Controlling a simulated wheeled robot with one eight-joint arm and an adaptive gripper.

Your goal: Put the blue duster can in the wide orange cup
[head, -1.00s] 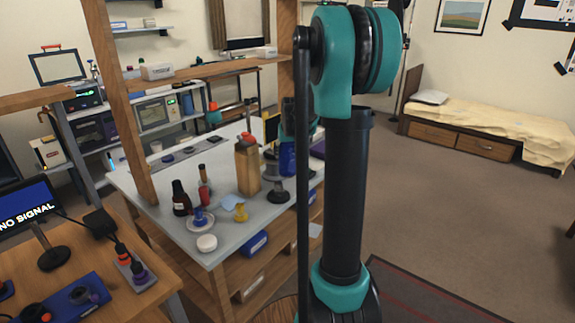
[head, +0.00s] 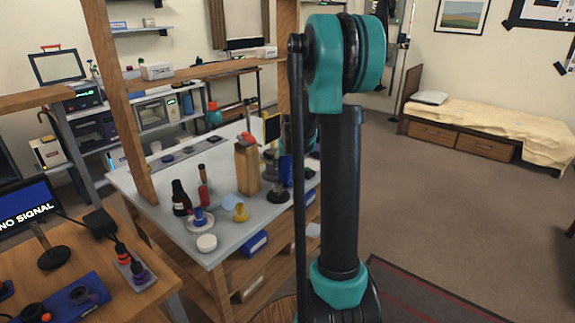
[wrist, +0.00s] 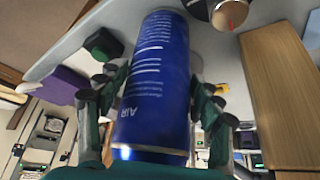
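The blue duster can (wrist: 152,85) fills the middle of the wrist view, with white print and "AIR" on its side. My gripper (wrist: 158,95) has one finger against each side of it and looks shut on it. In the head view the can (head: 285,170) is partly hidden behind my arm, near the right end of the grey bench. My gripper is mostly hidden there too. I cannot tell whether the can touches the bench. I cannot pick out the wide orange cup with certainty in either view.
The grey bench (head: 235,238) holds a tall brown container (head: 247,168), a dark bottle (head: 181,198), a yellow piece (head: 240,213) and a white round piece (head: 207,243). A wooden post (head: 133,100) rises at its left. A wooden desk stands front left. Open floor lies right.

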